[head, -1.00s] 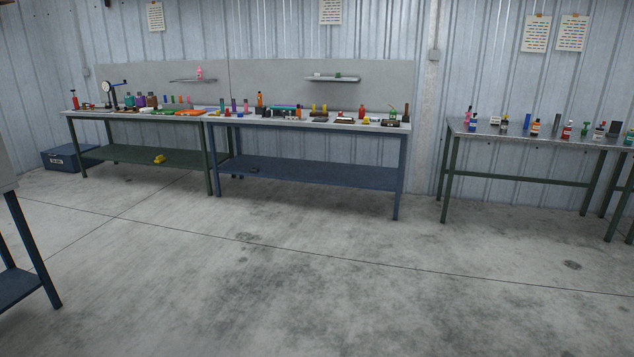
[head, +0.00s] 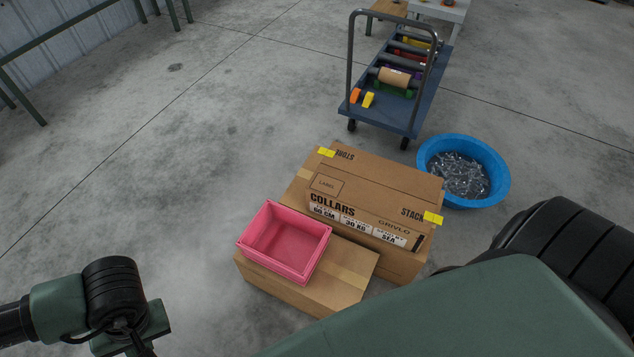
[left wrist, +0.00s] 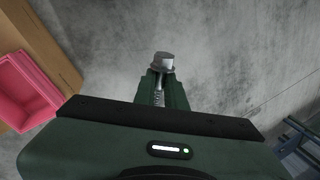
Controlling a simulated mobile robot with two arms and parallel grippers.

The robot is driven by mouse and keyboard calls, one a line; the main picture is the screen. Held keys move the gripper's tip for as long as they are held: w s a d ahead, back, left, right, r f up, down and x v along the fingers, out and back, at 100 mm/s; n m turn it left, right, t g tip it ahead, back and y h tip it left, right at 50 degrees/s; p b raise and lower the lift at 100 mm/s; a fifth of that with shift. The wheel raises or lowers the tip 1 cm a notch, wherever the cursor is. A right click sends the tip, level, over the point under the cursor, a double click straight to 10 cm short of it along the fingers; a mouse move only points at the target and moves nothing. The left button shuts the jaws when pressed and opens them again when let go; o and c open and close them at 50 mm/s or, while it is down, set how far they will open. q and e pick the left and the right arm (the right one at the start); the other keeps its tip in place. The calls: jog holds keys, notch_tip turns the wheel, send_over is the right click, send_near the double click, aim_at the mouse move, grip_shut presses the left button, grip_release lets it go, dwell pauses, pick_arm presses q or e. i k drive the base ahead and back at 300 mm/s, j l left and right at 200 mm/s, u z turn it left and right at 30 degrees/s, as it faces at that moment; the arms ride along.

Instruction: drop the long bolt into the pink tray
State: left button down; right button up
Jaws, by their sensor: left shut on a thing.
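The pink tray (head: 285,243) is rectangular, open at the top and looks empty. It sits on a low cardboard box in the lower middle of the head view, and its edge shows at the left of the left wrist view (left wrist: 24,84). In the left wrist view my left gripper (left wrist: 162,90) is shut on the long bolt (left wrist: 165,61). The bolt's grey head sticks out past the fingertips, and part of its threaded shank shows between the fingers. Bare floor lies behind it, with the tray off to the left. My right gripper is not in view.
A taller carton (head: 370,200) marked COLLARS stands right behind the tray. A blue tub (head: 505,185) of small metal parts is to its right. A blue trolley (head: 390,118) carrying coloured cylinders stands farther back. The floor left of the boxes is clear.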

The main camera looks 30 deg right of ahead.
aim_at(280, 256)
jog(key=i+j+z, duration=0.1)
jog(key=z, duration=0.35)
jog(key=i+j+z, duration=0.2)
jog(key=z, duration=0.25)
jog(key=i+j+z, duration=0.15)
jog(key=z, duration=0.3)
jog(key=j+z, duration=0.45)
jog(key=i+j+z, duration=0.1)
jog(key=i+j, duration=0.05)
jog(key=i, duration=0.05)
